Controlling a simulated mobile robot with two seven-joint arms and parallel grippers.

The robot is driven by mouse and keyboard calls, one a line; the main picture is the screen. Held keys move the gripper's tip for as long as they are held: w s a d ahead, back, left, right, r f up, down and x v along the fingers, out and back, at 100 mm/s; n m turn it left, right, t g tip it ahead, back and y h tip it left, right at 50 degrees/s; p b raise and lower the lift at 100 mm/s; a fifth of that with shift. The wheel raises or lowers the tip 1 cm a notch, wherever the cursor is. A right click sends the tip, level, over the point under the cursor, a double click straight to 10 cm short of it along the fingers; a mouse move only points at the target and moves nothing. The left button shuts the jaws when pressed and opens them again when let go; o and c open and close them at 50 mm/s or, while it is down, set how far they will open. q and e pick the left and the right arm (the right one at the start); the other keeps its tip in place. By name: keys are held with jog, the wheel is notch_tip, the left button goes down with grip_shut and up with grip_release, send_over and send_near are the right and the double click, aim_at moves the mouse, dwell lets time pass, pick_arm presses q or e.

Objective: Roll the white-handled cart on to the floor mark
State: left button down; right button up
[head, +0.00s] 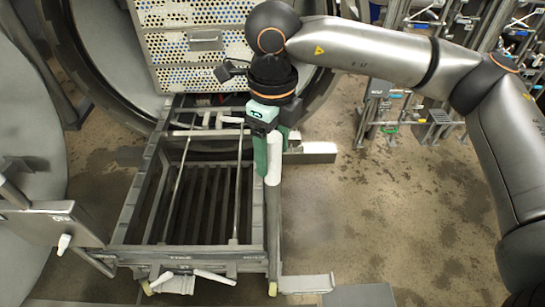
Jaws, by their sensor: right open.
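The cart (257,264) is a grey metal frame with dark slats inside, standing in front of the round vessel opening. An upright white handle (273,171) rises at its right side. My right gripper (271,158) points down at this handle with its green fingers open. The handle shows between the fingers, but I cannot tell whether they touch it. More white levers (212,276) show at the cart's front end. My left gripper is not in view. I cannot make out a clear floor mark.
A perforated crate stack (204,42) stands in the vessel opening (88,62) behind the cart. A grey panel with a white knob (40,226) is close on the left. Metal racks (395,105) stand at the back right. The brown floor (360,215) right of the cart is clear.

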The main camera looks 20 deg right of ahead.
jog(key=shift+f, duration=1.4)
jog(key=shift+c, duration=0.2)
grip_shut()
